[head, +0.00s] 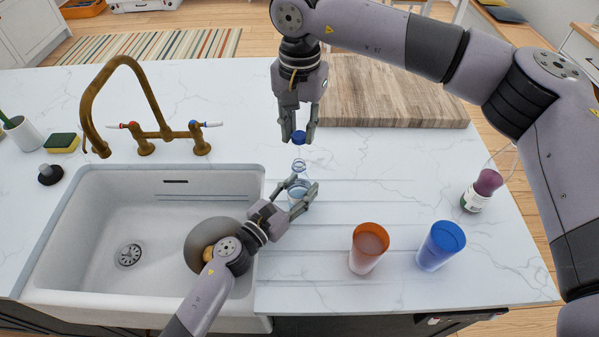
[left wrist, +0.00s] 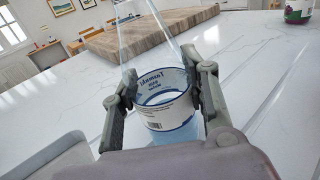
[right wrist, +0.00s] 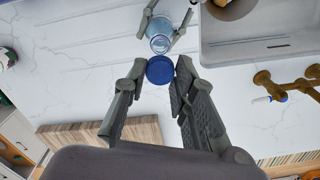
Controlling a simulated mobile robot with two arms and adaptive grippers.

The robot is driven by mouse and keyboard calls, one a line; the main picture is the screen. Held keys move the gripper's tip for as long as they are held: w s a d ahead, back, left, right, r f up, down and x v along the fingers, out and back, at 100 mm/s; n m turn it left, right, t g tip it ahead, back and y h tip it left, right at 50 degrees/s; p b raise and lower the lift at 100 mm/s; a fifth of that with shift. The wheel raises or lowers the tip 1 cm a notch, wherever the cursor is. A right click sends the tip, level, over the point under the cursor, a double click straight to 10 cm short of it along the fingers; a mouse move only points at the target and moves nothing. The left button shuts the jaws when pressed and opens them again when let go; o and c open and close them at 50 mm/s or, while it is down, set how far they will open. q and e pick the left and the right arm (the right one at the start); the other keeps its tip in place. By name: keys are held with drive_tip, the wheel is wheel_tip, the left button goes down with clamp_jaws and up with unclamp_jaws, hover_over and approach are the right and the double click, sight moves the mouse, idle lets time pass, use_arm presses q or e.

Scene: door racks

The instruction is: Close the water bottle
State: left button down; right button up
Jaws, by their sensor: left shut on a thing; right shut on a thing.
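A clear water bottle (head: 299,181) stands upright on the white counter, right of the sink. Its label and blue-tinted lower part show in the left wrist view (left wrist: 165,115). My left gripper (head: 299,192) is shut around the bottle's body. The blue cap (head: 299,137) is held between the fingertips of my right gripper (head: 298,136), above the bottle's neck with a visible gap in the head view. In the right wrist view the cap (right wrist: 160,70) shows between the fingertips, and the bottle (right wrist: 160,38) shows beyond it. Exact alignment of cap and neck cannot be told.
An orange cup (head: 369,247) and a blue cup (head: 440,245) stand right of the bottle. A bottle with a purple top (head: 487,182) is farther right. A wooden board (head: 385,92) lies behind. The sink (head: 150,205), holding a bowl, and a brass faucet (head: 90,105) are left.

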hover_over(299, 162)
drive_tip(key=shift+f, duration=2.25)
drive_tip(key=shift+f, duration=0.85)
drive_tip(key=shift+f, duration=0.6)
